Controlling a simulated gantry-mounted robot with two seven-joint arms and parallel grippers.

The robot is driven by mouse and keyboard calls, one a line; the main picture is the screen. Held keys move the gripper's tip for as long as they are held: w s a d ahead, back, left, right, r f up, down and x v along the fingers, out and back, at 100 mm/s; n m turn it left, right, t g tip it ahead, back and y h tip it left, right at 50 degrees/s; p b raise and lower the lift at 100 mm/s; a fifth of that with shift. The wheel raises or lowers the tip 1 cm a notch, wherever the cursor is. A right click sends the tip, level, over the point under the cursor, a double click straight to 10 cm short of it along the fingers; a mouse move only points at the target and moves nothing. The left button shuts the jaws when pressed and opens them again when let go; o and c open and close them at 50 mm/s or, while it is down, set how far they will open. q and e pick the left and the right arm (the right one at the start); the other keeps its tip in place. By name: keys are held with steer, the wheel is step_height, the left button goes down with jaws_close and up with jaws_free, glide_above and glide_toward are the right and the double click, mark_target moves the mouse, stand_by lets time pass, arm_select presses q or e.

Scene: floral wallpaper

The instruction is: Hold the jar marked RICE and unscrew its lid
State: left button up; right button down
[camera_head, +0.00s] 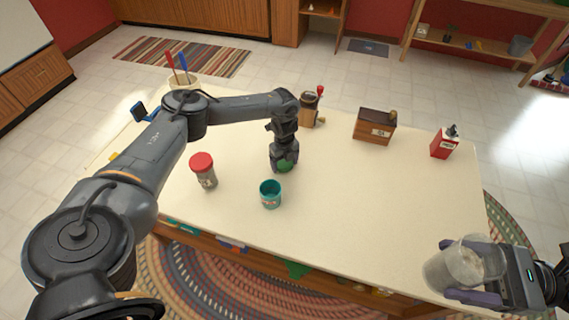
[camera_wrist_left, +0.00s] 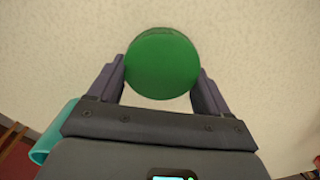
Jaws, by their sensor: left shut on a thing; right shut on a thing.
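My left gripper (camera_head: 284,166) is shut on a round green lid (camera_wrist_left: 162,63), seen face-on between the fingers in the left wrist view. It is over the middle of the table, behind the teal cup; whether the lid touches the table I cannot tell. My right gripper (camera_head: 448,270) is shut on a clear jar (camera_head: 437,272) with whitish contents at the table's front right corner. The jar is tilted and its round mouth looks uncovered. No RICE marking can be read on it.
A teal cup (camera_head: 270,196) and a red-lidded jar (camera_head: 205,175) stand left of centre on the cream table (camera_head: 370,215). A grinder (camera_head: 309,110), a brown box (camera_head: 374,127) and a red box (camera_head: 444,143) stand along the back. The table's right middle is clear.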

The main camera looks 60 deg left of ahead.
arm_select(q)
steer(key=shift+f, duration=0.15)
steer(key=shift+f, duration=0.1)
steer(key=o, duration=1.1)
